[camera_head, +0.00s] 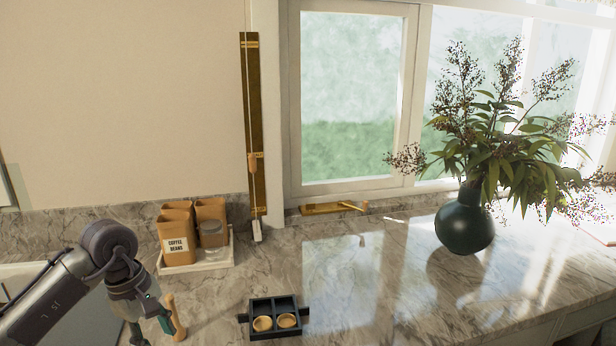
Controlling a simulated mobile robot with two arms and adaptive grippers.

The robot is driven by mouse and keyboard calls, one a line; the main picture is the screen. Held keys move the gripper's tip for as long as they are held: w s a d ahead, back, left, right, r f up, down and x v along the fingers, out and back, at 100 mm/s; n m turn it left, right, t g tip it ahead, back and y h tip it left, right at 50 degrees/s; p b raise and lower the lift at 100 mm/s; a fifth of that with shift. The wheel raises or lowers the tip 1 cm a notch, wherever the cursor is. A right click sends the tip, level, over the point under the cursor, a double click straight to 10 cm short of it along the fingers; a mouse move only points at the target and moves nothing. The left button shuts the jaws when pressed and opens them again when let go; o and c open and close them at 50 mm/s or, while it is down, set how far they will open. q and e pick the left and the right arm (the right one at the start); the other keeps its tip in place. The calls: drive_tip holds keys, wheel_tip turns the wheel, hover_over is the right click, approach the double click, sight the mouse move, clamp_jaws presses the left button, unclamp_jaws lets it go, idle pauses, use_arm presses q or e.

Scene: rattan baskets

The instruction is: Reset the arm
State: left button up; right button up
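My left arm comes in from the lower left, and its gripper (152,332) points down over the counter's left part. Its two dark fingers with green parts look spread apart, with nothing seen between them. A light wooden rod-shaped piece (175,318) stands just right of the fingers; I cannot tell whether they touch. My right gripper is not in view.
Brown canisters (178,240), one labelled coffee beans, and a glass jar (212,234) stand on a pale tray (200,264) at the back left. A dark vase (465,222) with leafy branches stands right. The marble counter (370,290) between tray and vase is clear.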

use_arm(q)
drive_tip(key=s+d+n+t+h, duration=0.15)
drive_tip(key=d+h, duration=0.75)
drive_tip(key=d, duration=1)
drive_tip(key=s+d+r+n+t+h, duration=0.1)
drive_tip(key=d+r+n+t+h, duration=0.3)
drive_tip(key=r+n+t+h, duration=0.7)
drive_tip(key=w+a+f+n+t+y, duration=0.15)
drive_tip(key=a+n+t+y, duration=0.3)
drive_tip(key=n+y, duration=0.6)
drive_tip(key=w+a+f+n+t+y, duration=0.1)
drive_tip(key=a+f+n+t+y, duration=0.35)
drive_tip(key=n, duration=1.15)
drive_tip(key=s+a+f+n+g+y, duration=0.4)
drive_tip(key=a+f+n+g+y, duration=0.25)
drive_tip(key=f+n, duration=0.25)
drive_tip(key=s+f+n+g, duration=0.4)
drive_tip(key=s+f+g, duration=0.3)
drive_tip(key=s, duration=0.5)
drive_tip(key=s+f+n+g, duration=0.4)
drive_tip(key=s+f+g, duration=0.1)
drive_tip(key=s+f, duration=0.5)
wheel_tip(320, 180, down, 25)
drive_tip(key=s+g, duration=0.1)
drive_tip(key=s, duration=0.1)
drive_tip(key=s+a+f+g, duration=0.1)
drive_tip(key=s+a+f, duration=0.2)
drive_tip(key=s+f, duration=1.3)
drive_tip(key=shift+s+f, duration=0.2)
drive_tip(key=shift+s, duration=0.05)
